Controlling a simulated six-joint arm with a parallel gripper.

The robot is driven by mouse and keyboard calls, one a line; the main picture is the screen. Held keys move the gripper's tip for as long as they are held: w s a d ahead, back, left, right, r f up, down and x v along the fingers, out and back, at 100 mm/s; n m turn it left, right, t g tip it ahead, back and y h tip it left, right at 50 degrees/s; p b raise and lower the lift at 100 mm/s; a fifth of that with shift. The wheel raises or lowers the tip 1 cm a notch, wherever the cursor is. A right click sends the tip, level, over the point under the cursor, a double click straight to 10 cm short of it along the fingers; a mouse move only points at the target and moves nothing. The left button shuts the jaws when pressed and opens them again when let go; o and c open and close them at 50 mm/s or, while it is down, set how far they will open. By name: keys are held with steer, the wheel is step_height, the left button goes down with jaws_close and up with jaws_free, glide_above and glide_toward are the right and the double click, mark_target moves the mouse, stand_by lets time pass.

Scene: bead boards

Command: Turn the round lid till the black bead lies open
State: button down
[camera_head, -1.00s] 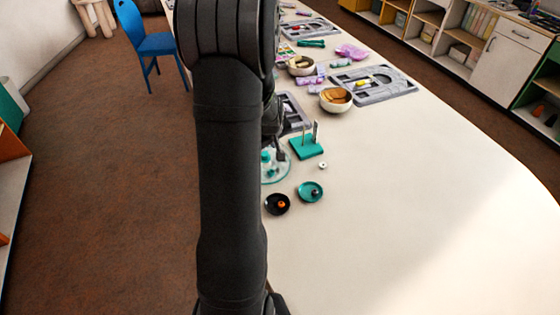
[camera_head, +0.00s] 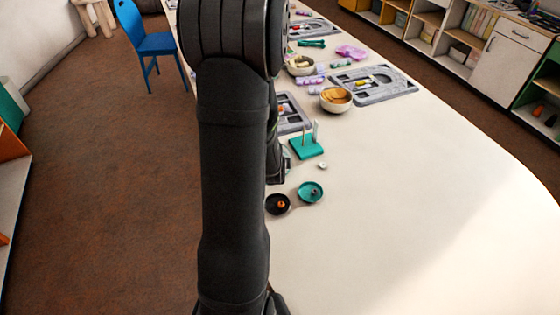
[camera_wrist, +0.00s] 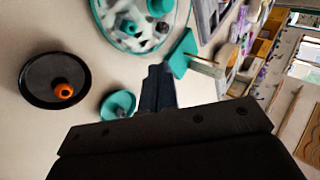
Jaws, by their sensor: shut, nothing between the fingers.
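The round lid (camera_wrist: 101,28) shows at the top of the wrist view, cut off by the frame's edge. It looks clear with a teal rim, and teal pieces stand on it. A small dark thing (camera_wrist: 163,27) shows near its right side; I cannot tell whether it is the black bead or whether it lies open. In the head view my arm hides nearly all of the lid. My gripper (camera_wrist: 158,73) is shut and empty, apart from the lid in the picture, with its tips below the rim. In the head view its dark end (camera_head: 275,170) shows beside my arm.
A black dish (camera_wrist: 40,98) holds an orange bead (camera_wrist: 64,91). A teal dish (camera_wrist: 113,100) lies partly behind my gripper. A teal peg stand (camera_head: 307,147) is right of the lid. Grey trays (camera_head: 375,90) and a bowl (camera_head: 336,105) stand farther back. The table's right side is clear.

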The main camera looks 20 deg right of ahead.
steer(key=w+d+f, duration=0.1)
steer(key=w+f, duration=0.1)
steer(key=w+d+f+m, duration=0.1)
steer(key=f, duration=0.1)
steer(key=w+d+f+m, duration=0.1)
steer(key=w+f, duration=0.1)
steer(key=shift+w+d+f, duration=0.2)
steer(key=shift+w+f, duration=0.15)
stand_by(0.4)
steer(key=shift+w+d+n+t+y, duration=0.2)
steer(key=shift+d+n+y, duration=0.15)
steer(key=shift+n, duration=0.2)
steer(key=shift+w+d+n+t+y, duration=0.2)
steer(key=shift+n+y, duration=0.25)
steer(key=shift+n, duration=0.1)
stand_by(0.5)
